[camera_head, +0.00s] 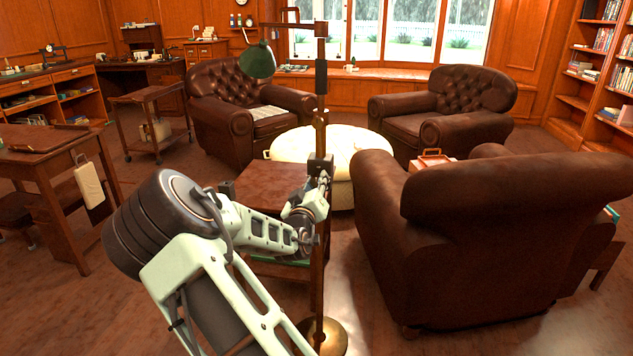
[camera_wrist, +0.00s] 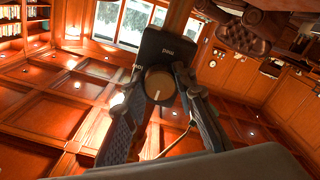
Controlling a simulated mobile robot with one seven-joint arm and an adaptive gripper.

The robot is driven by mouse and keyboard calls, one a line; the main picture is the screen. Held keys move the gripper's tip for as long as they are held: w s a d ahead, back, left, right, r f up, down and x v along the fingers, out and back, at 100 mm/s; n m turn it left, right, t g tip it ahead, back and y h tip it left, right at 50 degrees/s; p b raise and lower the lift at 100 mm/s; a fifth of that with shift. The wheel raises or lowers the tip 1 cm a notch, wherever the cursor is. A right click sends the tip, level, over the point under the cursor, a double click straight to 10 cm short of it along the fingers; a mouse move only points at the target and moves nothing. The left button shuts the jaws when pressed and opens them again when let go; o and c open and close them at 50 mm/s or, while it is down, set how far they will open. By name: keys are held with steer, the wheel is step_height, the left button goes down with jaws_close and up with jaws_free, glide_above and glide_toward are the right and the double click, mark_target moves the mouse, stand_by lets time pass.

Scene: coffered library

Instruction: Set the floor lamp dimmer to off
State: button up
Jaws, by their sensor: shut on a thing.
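The floor lamp has a dark upright pole (camera_head: 320,130), a green shade (camera_head: 257,60) and a round brass base (camera_head: 322,336). Its dimmer (camera_head: 320,165) is a dark box on the pole at mid-height. In the wrist view the dimmer box (camera_wrist: 168,46) shows an upside-down label, seemingly "med", and another label too small to read at its left. Its round brown knob (camera_wrist: 158,84) has a white pointer line toward the picture's bottom. My gripper (camera_wrist: 159,80) is shut on the knob, one finger on each side. In the head view my gripper (camera_head: 320,186) is at the pole, its fingers partly hidden.
A small wooden side table (camera_head: 268,182) stands just behind my arm. A brown leather armchair (camera_head: 490,235) is close on the right. A round cream ottoman (camera_head: 335,150) and two more armchairs stand beyond. Bare floor lies at the left front.

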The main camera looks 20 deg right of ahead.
stand_by(0.5)
steer(key=o, duration=1.2)
steer(key=shift+c, duration=0.2)
steer(key=shift+s+a, duration=0.1)
steer(key=v, duration=1.1)
steer(key=shift+s+a, duration=0.25)
steer(key=shift+s, duration=0.05)
